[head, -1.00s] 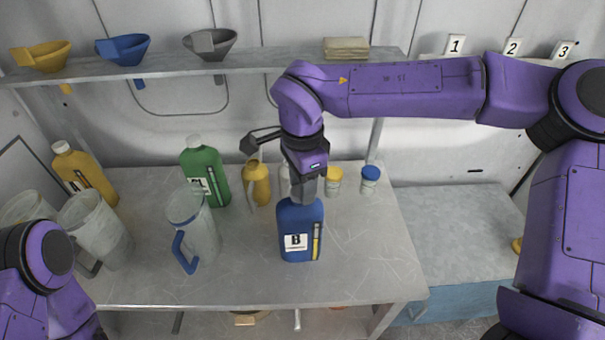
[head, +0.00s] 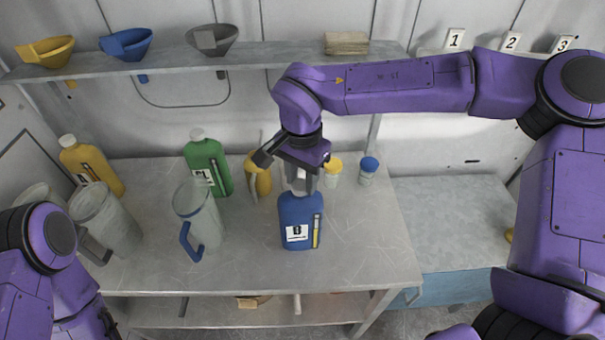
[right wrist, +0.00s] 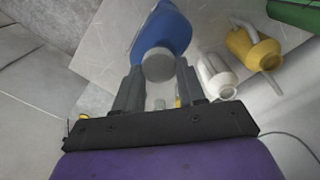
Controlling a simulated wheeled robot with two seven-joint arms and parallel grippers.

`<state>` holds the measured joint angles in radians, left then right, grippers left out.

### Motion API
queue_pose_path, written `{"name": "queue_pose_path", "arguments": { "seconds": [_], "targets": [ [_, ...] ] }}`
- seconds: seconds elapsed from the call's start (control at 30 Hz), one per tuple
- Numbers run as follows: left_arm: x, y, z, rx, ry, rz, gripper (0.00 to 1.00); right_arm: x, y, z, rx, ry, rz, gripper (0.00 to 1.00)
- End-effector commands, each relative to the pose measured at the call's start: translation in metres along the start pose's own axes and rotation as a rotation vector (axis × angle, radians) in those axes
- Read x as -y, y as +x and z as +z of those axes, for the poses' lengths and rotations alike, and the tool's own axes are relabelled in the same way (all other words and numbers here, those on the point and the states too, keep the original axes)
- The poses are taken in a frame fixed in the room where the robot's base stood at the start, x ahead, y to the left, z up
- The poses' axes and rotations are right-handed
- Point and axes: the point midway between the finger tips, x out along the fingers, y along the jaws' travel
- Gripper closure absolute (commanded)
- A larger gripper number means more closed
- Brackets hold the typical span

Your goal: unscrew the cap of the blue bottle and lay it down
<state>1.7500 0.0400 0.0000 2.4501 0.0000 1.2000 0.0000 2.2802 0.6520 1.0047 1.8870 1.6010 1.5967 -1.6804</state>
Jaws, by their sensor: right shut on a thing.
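The blue bottle (head: 301,228) stands upright on the table, its labelled face toward me. My right gripper (head: 303,185) points down over its neck. In the right wrist view the pale round cap (right wrist: 158,65) sits between the fingertips of the right gripper (right wrist: 159,72), and the gripper is shut on it. The blue bottle's body (right wrist: 168,30) shows just beyond the cap. The fingers hide the neck, so I cannot tell whether the cap is still on its thread.
A clear jug with a blue handle (head: 198,222), a green bottle (head: 208,168) and a yellow bottle (head: 90,168) stand to the left. Yellow-capped (head: 333,172) and blue-capped (head: 368,171) jars stand behind right. The table (head: 365,235) is clear right of the blue bottle.

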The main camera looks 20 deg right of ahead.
Motion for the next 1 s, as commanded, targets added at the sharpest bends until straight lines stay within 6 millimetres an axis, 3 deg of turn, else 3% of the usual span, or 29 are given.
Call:
{"name": "queue_pose_path", "arguments": {
  "seconds": [0.3,0.53,0.87,1.0],
  "targets": [
    [-0.0001,0.0005,0.0002,0.000,0.000,0.000,0.57,0.0002,0.0011,-0.0003,-0.001,-0.047,0.001,0.88],
    [-0.0001,0.0005,0.0002,0.000,0.000,0.000,0.57,0.0021,0.0018,0.0005,0.000,-0.414,0.002,0.88],
    [-0.0001,0.0006,0.0002,0.000,0.000,0.000,0.57,0.0023,0.0023,0.0006,0.000,-0.486,0.003,0.88],
    [-0.0001,0.0006,0.0002,0.000,0.000,0.000,0.57,0.0032,0.0029,0.0016,0.001,-0.689,0.004,0.88]
  ]
}}
